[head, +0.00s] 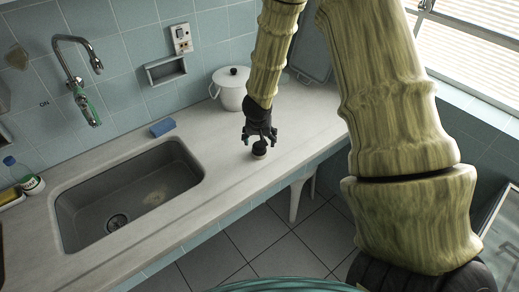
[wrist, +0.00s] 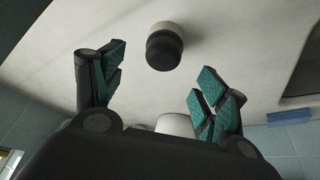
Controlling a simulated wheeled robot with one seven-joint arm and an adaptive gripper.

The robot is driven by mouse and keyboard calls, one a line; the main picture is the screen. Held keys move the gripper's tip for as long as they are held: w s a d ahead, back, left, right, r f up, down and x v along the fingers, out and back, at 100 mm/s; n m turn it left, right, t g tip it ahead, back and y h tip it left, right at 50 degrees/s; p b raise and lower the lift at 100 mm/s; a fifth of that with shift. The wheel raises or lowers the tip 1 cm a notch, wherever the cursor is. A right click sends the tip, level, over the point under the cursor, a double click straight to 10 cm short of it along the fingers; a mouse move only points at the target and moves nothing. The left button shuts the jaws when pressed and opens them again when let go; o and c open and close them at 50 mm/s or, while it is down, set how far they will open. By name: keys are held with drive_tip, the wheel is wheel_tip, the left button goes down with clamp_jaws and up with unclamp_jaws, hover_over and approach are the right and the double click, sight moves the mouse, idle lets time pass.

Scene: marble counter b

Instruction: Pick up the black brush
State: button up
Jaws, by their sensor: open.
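The black brush (head: 259,149) is a small, round piece with a dark top and a pale base. It stands on the marble counter near its front edge. In the wrist view the brush (wrist: 165,48) shows beyond the fingertips, between the lines of the two fingers and touching neither. My gripper (head: 260,138) is just above the brush in the head view. In the wrist view my gripper (wrist: 155,80) has its teal-padded fingers spread wide with nothing between them.
A white lidded pot (head: 231,92) stands behind the gripper near the wall. A blue sponge (head: 163,127) lies left, behind the sink (head: 130,190). A bottle (head: 24,176) stands far left. The counter (head: 225,160) around the brush is clear.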

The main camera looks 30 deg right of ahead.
sight(259, 146)
drive_tip(key=shift+x, duration=1.05)
drive_tip(key=shift+w+f, duration=0.1)
drive_tip(key=shift+f, duration=0.1)
drive_tip(key=shift+p+x, duration=0.9)
drive_tip(key=shift+x, duration=1.55)
drive_tip(key=shift+w+a, duration=0.1)
drive_tip(key=c, duration=1)
